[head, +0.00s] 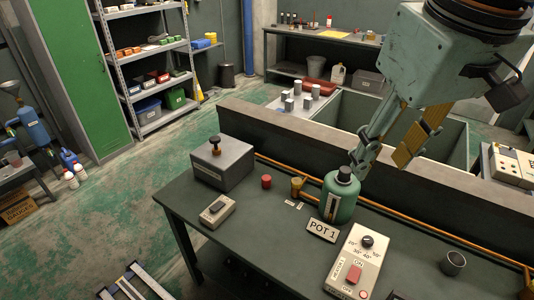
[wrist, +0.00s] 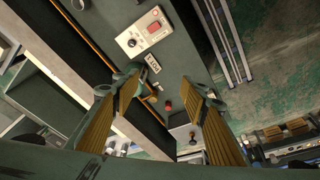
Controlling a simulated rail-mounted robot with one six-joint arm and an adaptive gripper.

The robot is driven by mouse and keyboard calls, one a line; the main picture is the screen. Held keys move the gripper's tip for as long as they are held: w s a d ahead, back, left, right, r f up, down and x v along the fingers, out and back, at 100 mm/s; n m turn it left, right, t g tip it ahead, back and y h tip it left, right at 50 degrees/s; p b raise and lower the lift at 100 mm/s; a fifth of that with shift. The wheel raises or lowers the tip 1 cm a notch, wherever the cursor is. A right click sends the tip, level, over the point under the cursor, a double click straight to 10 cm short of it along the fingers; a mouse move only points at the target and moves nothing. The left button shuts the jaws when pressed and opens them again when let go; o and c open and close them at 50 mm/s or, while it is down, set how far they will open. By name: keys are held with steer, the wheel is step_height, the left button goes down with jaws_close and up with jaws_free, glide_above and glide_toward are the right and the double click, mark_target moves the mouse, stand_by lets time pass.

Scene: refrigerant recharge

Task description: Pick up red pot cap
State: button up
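The red pot cap (head: 266,182) stands on the dark green workbench (head: 262,225), right of a grey box. In the wrist view the red cap (wrist: 168,106) shows between and beyond my fingers. My gripper (head: 381,163) is open and empty, with its fingers wide apart in the wrist view (wrist: 160,78). In the head view it appears above and right of the green pot (head: 342,203), which has a dark top. The cap lies well to the left of my gripper, clear of it. The left finger hides part of the bench in the wrist view.
A grey box with a black knob (head: 222,165), a small beige device (head: 217,212), a brass fitting (head: 297,187), the POT 1 sign (head: 321,230), a control box (head: 354,264) and a grey cup (head: 453,263) stand on the bench. An orange pipe runs along its back edge.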

steer(key=w+a+f+n, duration=0.2)
steer(key=w+a+n, duration=0.1)
steer(key=w, duration=1.1)
steer(key=n+g+p, duration=0.1)
steer(key=n+g, duration=0.2)
steer(key=n, duration=0.8)
glide_above(266, 177)
step_height(266, 177, down, 32)
steer(key=r, duration=0.1)
steer(key=shift+w+d+f, duration=0.1)
steer(key=shift+w+f, duration=0.05)
steer(key=shift+f, duration=0.1)
steer(key=shift+f+b, duration=0.3)
steer(key=shift+f, duration=4.05)
